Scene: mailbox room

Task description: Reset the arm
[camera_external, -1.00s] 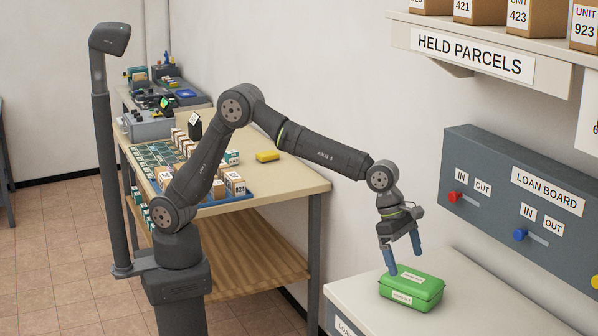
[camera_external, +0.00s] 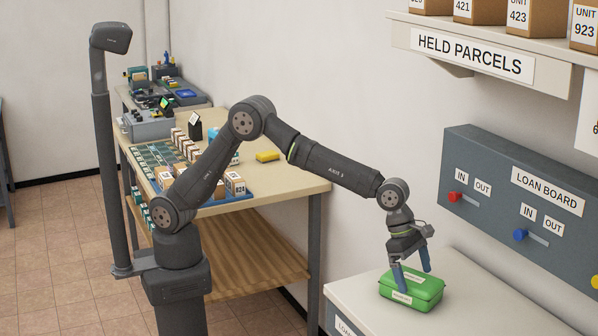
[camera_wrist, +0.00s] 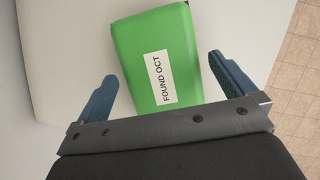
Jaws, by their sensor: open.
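My gripper (camera_external: 412,279) is at the end of the arm, low over a green box (camera_external: 428,288) on the pale counter (camera_external: 360,300). In the wrist view the two blue fingers (camera_wrist: 160,75) are spread apart, one on each side of the green box (camera_wrist: 135,40). The box has a white label reading "FOUND OCT". The fingers hold nothing; whether either touches the box I cannot tell.
The grey loan board (camera_external: 500,200) with coloured sliders is on the wall to the right. The held parcels shelf (camera_external: 575,60) is above it. A wooden bench (camera_external: 300,180) with small parcels and a yellow object (camera_external: 267,156) stands to the left. A grey post (camera_external: 105,170) rises beside my base.

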